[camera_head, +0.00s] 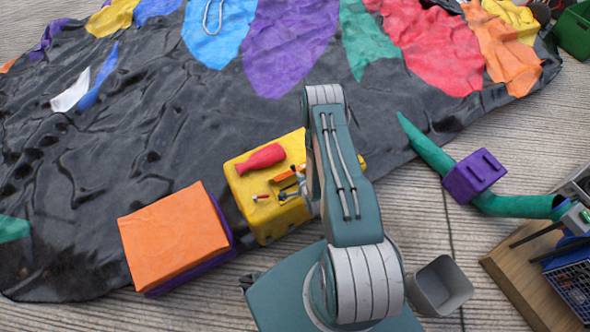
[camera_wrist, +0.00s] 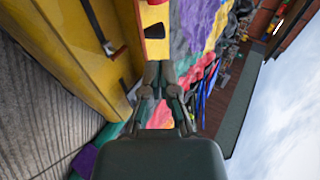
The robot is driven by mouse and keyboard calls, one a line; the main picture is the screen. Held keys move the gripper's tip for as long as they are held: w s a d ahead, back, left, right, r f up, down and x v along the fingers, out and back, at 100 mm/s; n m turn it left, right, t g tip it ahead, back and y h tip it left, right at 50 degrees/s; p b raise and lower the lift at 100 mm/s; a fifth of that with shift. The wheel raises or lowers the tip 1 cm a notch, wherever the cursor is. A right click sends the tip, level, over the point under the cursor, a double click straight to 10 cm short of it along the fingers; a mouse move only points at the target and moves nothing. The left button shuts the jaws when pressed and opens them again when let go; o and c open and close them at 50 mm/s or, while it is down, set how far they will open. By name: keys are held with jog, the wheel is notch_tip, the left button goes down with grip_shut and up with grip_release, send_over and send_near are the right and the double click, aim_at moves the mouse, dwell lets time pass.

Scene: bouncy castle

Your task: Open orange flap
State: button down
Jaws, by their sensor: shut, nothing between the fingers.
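An orange flat-topped piece (camera_head: 172,235) lies over a purple base left of the yellow box in the head view; I cannot tell whether this is the flap. An orange cloth patch (camera_head: 503,50) also lies on the deflated black castle at the upper right. My gripper (camera_wrist: 160,72) shows in the wrist view with its fingers together and nothing between them. It is close to yellow surfaces (camera_wrist: 60,45), and I cannot tell whether it touches them. In the head view my arm hides most of the gripper beside the yellow box (camera_head: 240,190).
A red tool handle (camera_head: 260,158) and small tools lie on the yellow box. The black sheet (camera_head: 150,140) covers much of the ground. A grey bin (camera_head: 440,287), a green tube (camera_head: 430,150) with a purple block (camera_head: 474,176), and a wooden board (camera_head: 520,278) stand right.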

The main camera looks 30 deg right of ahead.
aim_at(294, 167)
jog(key=x, duration=0.6)
